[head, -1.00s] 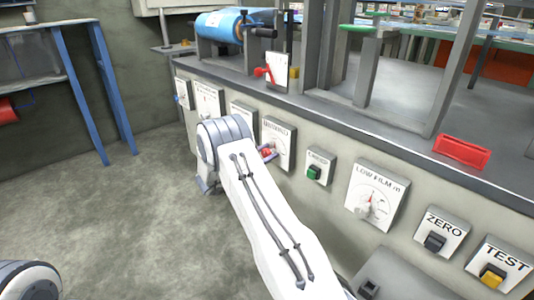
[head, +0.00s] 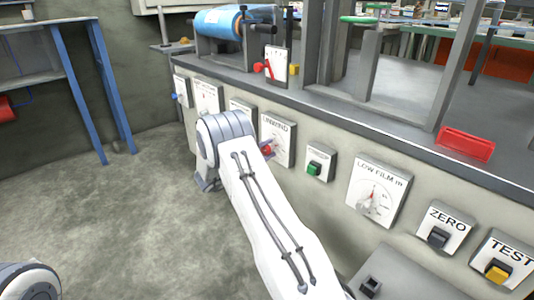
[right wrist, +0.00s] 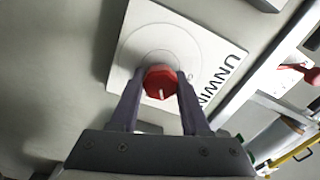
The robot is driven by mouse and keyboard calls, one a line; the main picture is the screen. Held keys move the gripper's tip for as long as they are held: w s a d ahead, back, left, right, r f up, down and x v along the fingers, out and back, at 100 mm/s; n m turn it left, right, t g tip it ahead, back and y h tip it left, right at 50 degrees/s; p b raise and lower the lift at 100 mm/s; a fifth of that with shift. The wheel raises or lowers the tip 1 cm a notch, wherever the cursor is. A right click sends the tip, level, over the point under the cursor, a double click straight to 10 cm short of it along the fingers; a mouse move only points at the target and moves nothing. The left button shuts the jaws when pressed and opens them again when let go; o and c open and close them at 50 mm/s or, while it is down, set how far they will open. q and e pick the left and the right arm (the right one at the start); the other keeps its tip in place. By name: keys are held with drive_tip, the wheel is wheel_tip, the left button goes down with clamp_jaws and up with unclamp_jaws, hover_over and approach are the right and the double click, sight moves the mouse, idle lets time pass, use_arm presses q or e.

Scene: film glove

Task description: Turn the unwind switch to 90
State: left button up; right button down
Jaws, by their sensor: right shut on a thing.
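The unwind switch is a red knob (right wrist: 160,82) on a white panel (right wrist: 130,45) lettered UNWIND. In the right wrist view its white line points down in the picture. My right gripper (right wrist: 160,92) has its two dark fingers on either side of the knob, shut on it. In the head view the UNWIND panel (head: 279,130) stands on the console front, and the red knob (head: 267,150) shows just past my right wrist. My right arm hides part of the knob and the gripper. My left gripper is out of view.
Right of it on the console (head: 333,220) are a green button (head: 314,169), the LOW FILM gauge (head: 385,190), a ZERO switch (head: 438,236) and a yellow TEST switch (head: 497,271). More panels lie to the left. A red box (head: 465,146) sits on the ledge. The floor at left is open.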

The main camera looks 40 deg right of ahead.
drive_tip(key=m+b, duration=0.2)
drive_tip(key=m, duration=0.1)
drive_tip(key=shift+f+m, duration=0.25)
drive_tip(key=shift+m, duration=0.05)
drive_tip(key=shift+a+m+b, duration=0.1)
drive_tip(key=shift+m+b, duration=0.85)
drive_tip(key=shift+m, duration=0.35)
drive_tip(key=shift+c, duration=1.9)
unclamp_jaws()
drive_tip(key=shift+r, duration=0.1)
drive_tip(key=a+p, duration=0.4)
drive_tip(key=a, duration=0.6)
drive_tip(key=shift+s+a, duration=0.2)
drive_tip(key=shift+s, duration=0.2)
